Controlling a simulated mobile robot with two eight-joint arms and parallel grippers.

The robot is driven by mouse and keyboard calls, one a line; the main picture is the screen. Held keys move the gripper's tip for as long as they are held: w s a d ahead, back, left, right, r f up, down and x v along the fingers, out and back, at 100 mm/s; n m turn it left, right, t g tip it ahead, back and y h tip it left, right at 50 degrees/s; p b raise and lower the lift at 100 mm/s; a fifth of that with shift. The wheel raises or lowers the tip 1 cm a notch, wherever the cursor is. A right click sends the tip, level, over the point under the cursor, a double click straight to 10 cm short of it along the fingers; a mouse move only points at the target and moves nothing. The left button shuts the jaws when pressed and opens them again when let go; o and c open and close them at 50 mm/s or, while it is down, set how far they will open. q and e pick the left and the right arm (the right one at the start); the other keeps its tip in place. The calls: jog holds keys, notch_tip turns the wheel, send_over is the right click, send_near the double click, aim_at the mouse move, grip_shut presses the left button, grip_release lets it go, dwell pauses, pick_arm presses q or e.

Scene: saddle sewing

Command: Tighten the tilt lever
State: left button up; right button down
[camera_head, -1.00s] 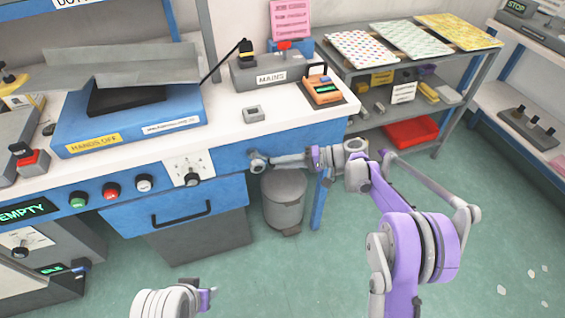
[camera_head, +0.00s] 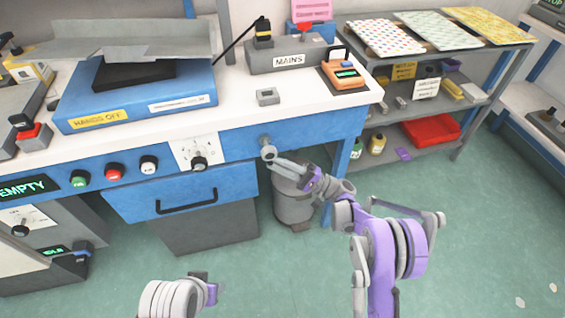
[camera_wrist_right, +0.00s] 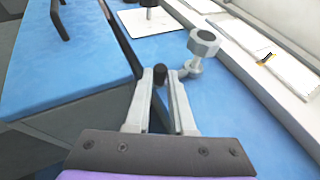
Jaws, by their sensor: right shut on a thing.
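The tilt lever is a small grey clamp lever on the blue front of the bench, right of a white dial plate. Its round grey pivot (camera_head: 266,144) shows in the head view and its knob-like head (camera_wrist_right: 204,43) in the right wrist view. My right gripper (camera_head: 277,161) reaches it from the lower right. In the right wrist view its two pale fingers (camera_wrist_right: 160,82) are shut on the lever's black-tipped handle (camera_wrist_right: 160,74), just left of the pivot. The handle's lower part is hidden. My left gripper (camera_head: 208,289) is low in the head view, away from the bench; its jaw gap is unclear.
The white bench top (camera_head: 235,115) carries a blue HANDS OFF machine (camera_head: 135,108) and a MAINS box (camera_head: 285,57). A drawer (camera_head: 185,195) with a dark handle is left of the lever. A grey bin (camera_head: 294,205) stands below, near a bench leg. Open green floor lies at right.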

jog(key=shift+s+a+t+y, duration=0.1)
jog(key=shift+a+t+y, duration=0.2)
jog(key=c, duration=0.8)
grip_release()
jog(key=shift+o, duration=0.2)
jog(key=p+v, duration=0.1)
jog(key=v, duration=1)
jog(key=shift+p, duration=0.3)
